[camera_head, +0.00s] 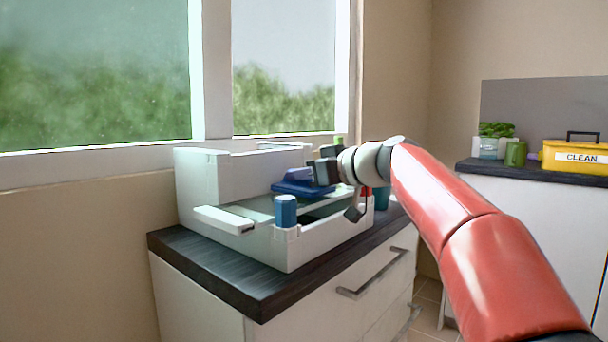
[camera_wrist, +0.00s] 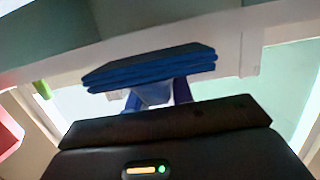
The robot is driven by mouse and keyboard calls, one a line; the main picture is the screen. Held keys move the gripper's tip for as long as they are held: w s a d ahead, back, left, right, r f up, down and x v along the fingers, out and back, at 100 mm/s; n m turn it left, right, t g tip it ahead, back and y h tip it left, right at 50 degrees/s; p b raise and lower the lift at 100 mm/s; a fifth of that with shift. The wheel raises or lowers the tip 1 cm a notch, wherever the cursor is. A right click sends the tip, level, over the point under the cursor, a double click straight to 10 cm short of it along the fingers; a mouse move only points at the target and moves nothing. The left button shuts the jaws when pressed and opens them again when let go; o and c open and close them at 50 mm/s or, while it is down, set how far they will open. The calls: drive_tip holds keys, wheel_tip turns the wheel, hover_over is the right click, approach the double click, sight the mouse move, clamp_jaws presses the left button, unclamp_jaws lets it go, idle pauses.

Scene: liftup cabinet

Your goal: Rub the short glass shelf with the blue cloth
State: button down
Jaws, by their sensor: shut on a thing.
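The blue cloth (camera_head: 296,187) is folded and held by my gripper (camera_head: 325,168) above the open white cabinet unit (camera_head: 225,176). In the wrist view the folded cloth (camera_wrist: 150,68) lies across the tips of my gripper (camera_wrist: 156,95), which is shut on it. A greenish glass shelf (camera_head: 256,208) shows inside the unit, below and left of the cloth. My gripper and the cloth hide part of the inside. I cannot tell whether the cloth touches the glass.
A blue cylinder (camera_head: 286,210) stands at the unit's front corner. A white bar (camera_head: 224,220) juts out at the front left. The unit rests on a dark countertop (camera_head: 262,292) under the windows. A yellow box (camera_head: 575,157) and a plant (camera_head: 496,130) stand on the right counter.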

drive_tip(key=shift+f+b, duration=0.4)
drive_tip(key=shift+a, duration=0.1)
idle(0.3)
drive_tip(key=shift+s+a+b, duration=0.7)
drive_tip(key=shift+s, duration=0.25)
drive_tip(key=shift+w+d+p, duration=0.35)
drive_tip(key=shift+w+d, duration=0.45)
drive_tip(key=shift+w, duration=0.2)
drive_tip(key=shift+w, duration=0.1)
drive_tip(key=shift+w+d+p, duration=0.35)
drive_tip(key=shift+w+d, duration=0.25)
drive_tip(key=shift+w, duration=0.05)
drive_tip(key=shift+w+d, duration=0.15)
drive_tip(key=shift+w, duration=0.1)
